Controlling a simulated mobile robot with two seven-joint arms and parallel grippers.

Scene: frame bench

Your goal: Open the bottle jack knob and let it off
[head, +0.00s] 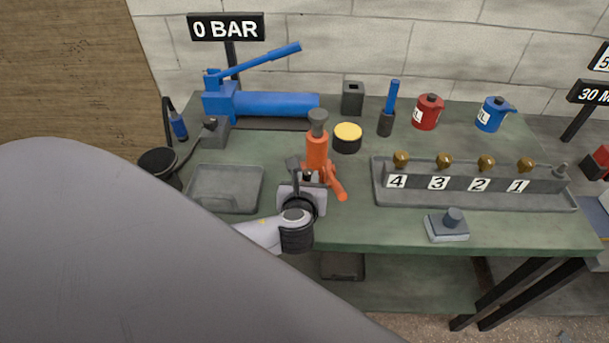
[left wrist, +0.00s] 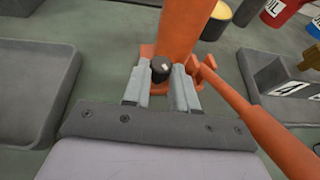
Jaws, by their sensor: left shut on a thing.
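The orange bottle jack (head: 317,148) stands upright on the green bench, with a dark cap on top. In the left wrist view its orange body (left wrist: 182,30) rises between my fingers and its handle (left wrist: 262,125) slants down to the right. The black jack knob (left wrist: 162,68) sits low on the front of the jack. My left gripper (head: 306,178) is at the front of the jack. In the left wrist view its two grey fingers (left wrist: 161,85) are closed around the knob, one on each side. My right gripper is in neither view.
A grey tray (head: 226,188) lies left of the jack. A blue hand pump (head: 262,104) with a "0 BAR" sign (head: 226,27) stands behind. A yellow-topped tin (head: 347,137) is close behind right. A numbered rack (head: 470,185) and a small grey block (head: 447,228) stand to the right.

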